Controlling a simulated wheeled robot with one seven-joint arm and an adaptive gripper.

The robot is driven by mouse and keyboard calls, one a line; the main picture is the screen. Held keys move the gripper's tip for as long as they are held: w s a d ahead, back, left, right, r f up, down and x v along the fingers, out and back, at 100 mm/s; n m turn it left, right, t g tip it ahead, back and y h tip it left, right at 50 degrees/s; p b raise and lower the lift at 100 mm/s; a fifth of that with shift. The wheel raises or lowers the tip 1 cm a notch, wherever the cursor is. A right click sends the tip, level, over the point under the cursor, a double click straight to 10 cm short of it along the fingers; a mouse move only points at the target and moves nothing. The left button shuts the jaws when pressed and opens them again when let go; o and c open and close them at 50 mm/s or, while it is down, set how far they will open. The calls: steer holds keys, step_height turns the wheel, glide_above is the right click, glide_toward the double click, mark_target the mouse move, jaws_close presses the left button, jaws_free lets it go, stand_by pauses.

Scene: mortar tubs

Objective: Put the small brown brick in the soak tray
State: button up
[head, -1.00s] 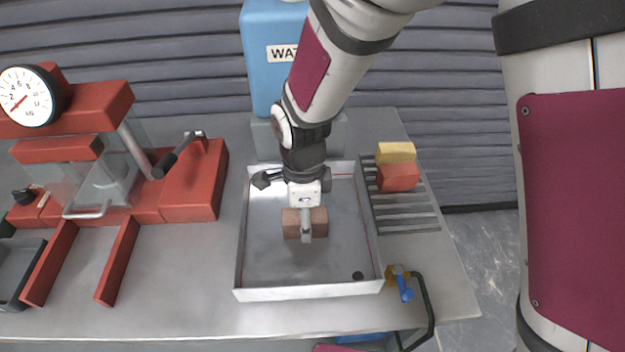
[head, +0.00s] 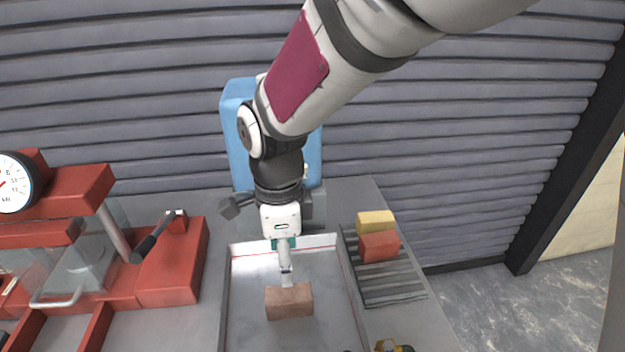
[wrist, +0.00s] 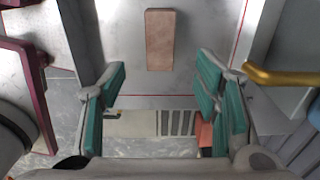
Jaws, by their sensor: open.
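The small brown brick (head: 289,303) lies on the floor of the metal soak tray (head: 249,288), clear of its walls. In the wrist view the brick (wrist: 160,40) lies ahead of the fingers, with nothing gripping it. My gripper (head: 286,278) is over the tray, just above and behind the brick in the head view. In the wrist view my gripper (wrist: 163,72) has its teal pads wide apart, with empty space between them. The near end of the tray is cut off in the head view.
A yellow brick (head: 375,222) and a red brick (head: 379,246) sit on the slatted rack (head: 390,287) right of the tray. A red press (head: 175,265) stands at left. A blue water container (head: 237,125) stands behind my arm.

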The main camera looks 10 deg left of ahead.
steer(key=s+d+r+n+t, duration=0.2)
steer(key=d+r+n, duration=0.35)
steer(key=d, duration=0.55)
steer(key=s+d+r+n+t, duration=0.15)
steer(key=d+r+n, duration=0.25)
steer(key=d+r, duration=0.45)
steer(key=s+d+n+t, duration=0.1)
steer(key=s+d+n, duration=0.4)
steer(key=s+d, duration=0.3)
steer(key=shift+d, duration=0.35)
steer(key=shift+n, duration=0.25)
